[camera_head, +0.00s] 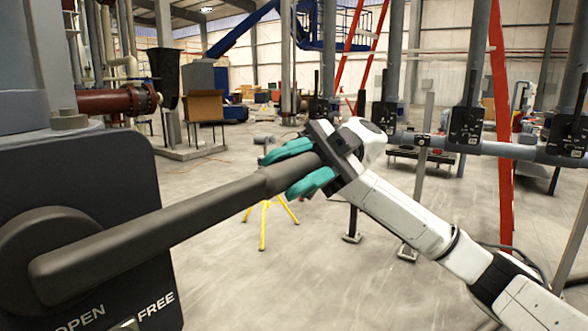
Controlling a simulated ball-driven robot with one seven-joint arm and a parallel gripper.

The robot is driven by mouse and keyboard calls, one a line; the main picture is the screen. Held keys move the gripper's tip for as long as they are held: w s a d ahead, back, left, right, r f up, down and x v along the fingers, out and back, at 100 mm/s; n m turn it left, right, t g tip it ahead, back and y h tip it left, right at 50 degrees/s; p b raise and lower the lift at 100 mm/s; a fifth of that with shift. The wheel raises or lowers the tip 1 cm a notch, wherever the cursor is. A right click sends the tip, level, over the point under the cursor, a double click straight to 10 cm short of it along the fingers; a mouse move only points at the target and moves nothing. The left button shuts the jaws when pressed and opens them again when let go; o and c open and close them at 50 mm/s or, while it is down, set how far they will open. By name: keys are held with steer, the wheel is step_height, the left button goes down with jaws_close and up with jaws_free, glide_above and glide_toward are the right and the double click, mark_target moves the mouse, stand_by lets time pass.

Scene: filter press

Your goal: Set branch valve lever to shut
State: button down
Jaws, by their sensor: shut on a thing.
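The branch valve lever (165,229) is a long dark grey bar. It runs from a round hub (50,262) at the left up and right to its far end. The hub sits on a black valve plate (110,195) with the words "OPEN" and "FREE" near its lower edge. My gripper (300,170) has teal fingers, one on each side of the lever's outer end, shut on it. The lever's tip is hidden by the gripper. No "shut" marking shows in this view.
A yellow tripod stand (264,222) stands on the floor behind the lever. Pipes with black valve boxes (468,124) and a red ladder (501,120) are at the right. A dark red flanged pipe (115,102) is at the left. The concrete floor between is mostly open.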

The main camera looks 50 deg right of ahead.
steer(key=c, duration=1.1)
jaws_free()
steer(key=shift+f, duration=0.35)
steer(key=o, duration=0.3)
steer(key=shift+r, duration=0.1)
steer(key=d, duration=1.1)
steer(key=shift+w, duration=0.2)
